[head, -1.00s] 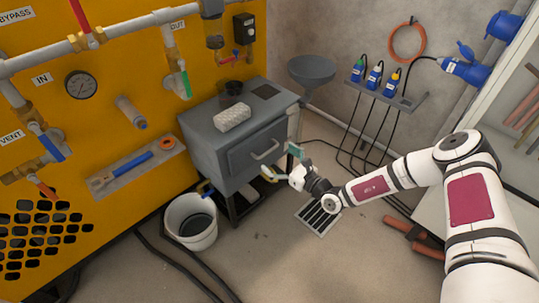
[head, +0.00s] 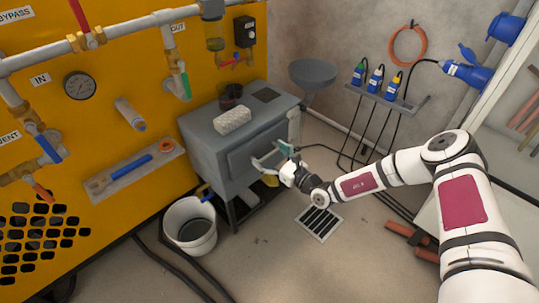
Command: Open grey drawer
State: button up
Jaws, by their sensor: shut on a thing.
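The grey drawer (head: 246,156) is in the front of a grey metal cabinet (head: 205,142), in the middle of the head view. Its front looks flush with the cabinet. My gripper (head: 268,162) is at the drawer's handle, at the right part of the drawer front. Its fingers are shut on the handle, which they largely hide. My arm reaches in from the right.
A white perforated block (head: 232,120) and a dark cup (head: 231,93) stand on the cabinet top. A white bucket (head: 190,226) is on the floor to the left. A grey funnel (head: 313,73) is behind on the right. A floor grate (head: 320,222) lies in front, with open floor around it.

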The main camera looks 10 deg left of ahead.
jog(key=p+v, duration=0.7)
jog(key=v, duration=0.6)
jog(key=shift+d, duration=0.5)
jog(key=shift+s+d+f, duration=0.1)
jog(key=shift+s+d, duration=0.15)
jog(key=o, duration=1.4)
jog(key=v, duration=1.2)
jog(key=shift+s+a, duration=0.2)
